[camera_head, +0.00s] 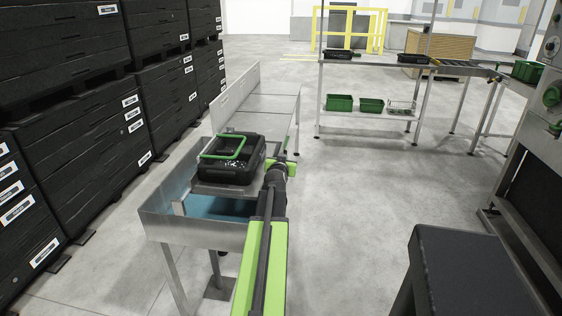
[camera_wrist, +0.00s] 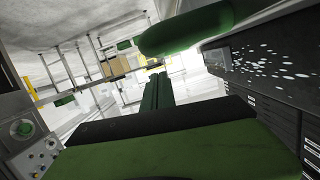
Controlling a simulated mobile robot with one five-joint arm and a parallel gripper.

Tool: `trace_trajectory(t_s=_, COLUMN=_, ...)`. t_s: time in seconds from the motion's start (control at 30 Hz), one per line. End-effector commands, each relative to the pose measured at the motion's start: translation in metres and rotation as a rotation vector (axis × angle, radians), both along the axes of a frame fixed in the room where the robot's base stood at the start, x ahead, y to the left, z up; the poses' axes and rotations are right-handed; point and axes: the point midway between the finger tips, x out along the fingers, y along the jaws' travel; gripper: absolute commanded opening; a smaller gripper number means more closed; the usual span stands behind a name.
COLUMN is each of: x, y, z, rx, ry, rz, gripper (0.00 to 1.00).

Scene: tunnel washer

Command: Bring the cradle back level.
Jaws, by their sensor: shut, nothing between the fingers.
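The cradle (camera_head: 209,188) is a grey plate over a metal trough at the near end of a long bench. A black crate with a green bar handle (camera_head: 227,146) sits on it. Whether the cradle is level or tilted is hard to tell. My gripper (camera_head: 272,165) is shut and empty, close beside the crate's right side; contact cannot be told. In the wrist view, a rounded green bar (camera_wrist: 188,30) crosses the top, and a dark wall with white holes (camera_wrist: 265,68) stands at the right. My arm hides part of the trough.
The trough (camera_head: 196,228) has a blue inside and raised metal walls. Stacked black crates (camera_head: 70,110) line the left. The bench (camera_head: 262,106) runs away behind the cradle. A far table (camera_head: 375,66) holds dark trays, with green bins below.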

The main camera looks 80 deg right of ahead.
Motion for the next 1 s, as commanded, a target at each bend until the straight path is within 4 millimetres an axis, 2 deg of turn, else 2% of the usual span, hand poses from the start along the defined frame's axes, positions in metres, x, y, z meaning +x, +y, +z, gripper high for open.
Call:
trace_trajectory(t_s=0.03, x=0.003, y=0.001, z=-0.009, rx=0.000, ry=0.000, rz=0.003, gripper=0.00)
trace_trajectory(t_s=0.3, x=0.013, y=0.004, z=-0.022, rx=0.001, ry=0.001, rz=0.013, gripper=0.00)
trace_trajectory(t_s=0.9, x=0.023, y=0.008, z=-0.027, rx=0.006, ry=0.001, rz=0.023, gripper=0.00)
trace_trajectory(t_s=1.0, x=0.023, y=0.009, z=-0.022, rx=0.006, ry=0.000, rz=0.024, gripper=0.00)
